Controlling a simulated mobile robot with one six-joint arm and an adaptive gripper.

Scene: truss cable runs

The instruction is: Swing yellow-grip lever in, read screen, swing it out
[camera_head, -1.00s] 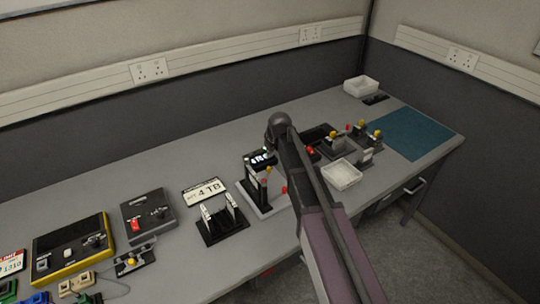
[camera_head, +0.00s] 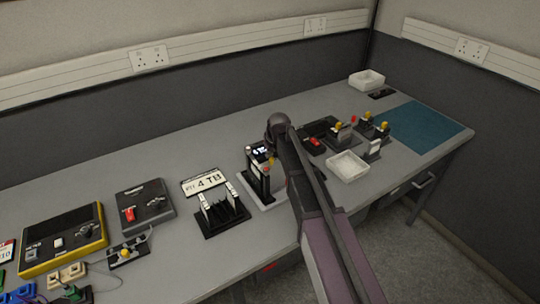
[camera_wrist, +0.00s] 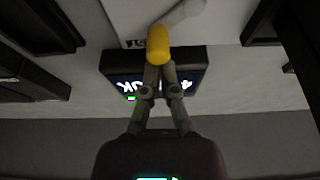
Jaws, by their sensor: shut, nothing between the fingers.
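The yellow grip (camera_wrist: 158,37) of a pale lever (camera_wrist: 184,12) shows in the wrist view, just past my fingertips. My gripper (camera_wrist: 161,68) is shut and empty; whether its tips touch the grip is unclear. Behind the fingers is a black screen unit (camera_wrist: 112,62) with pale lettering and a small green light. The fingers cover part of its text; the left piece looks like "OK" upside down. In the head view the lit screen (camera_head: 262,150) stands left of my arm, with a small yellow knob (camera_head: 271,161) beside it. My fingers are hidden there.
Left on the bench are a black rack (camera_head: 226,214), a "4 TB" plate (camera_head: 203,182), a grey box (camera_head: 145,204) and a yellow-edged case (camera_head: 62,240). Right of my arm are a white tray (camera_head: 347,166), yellow-knobbed units (camera_head: 366,125) and a clear teal mat (camera_head: 425,127).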

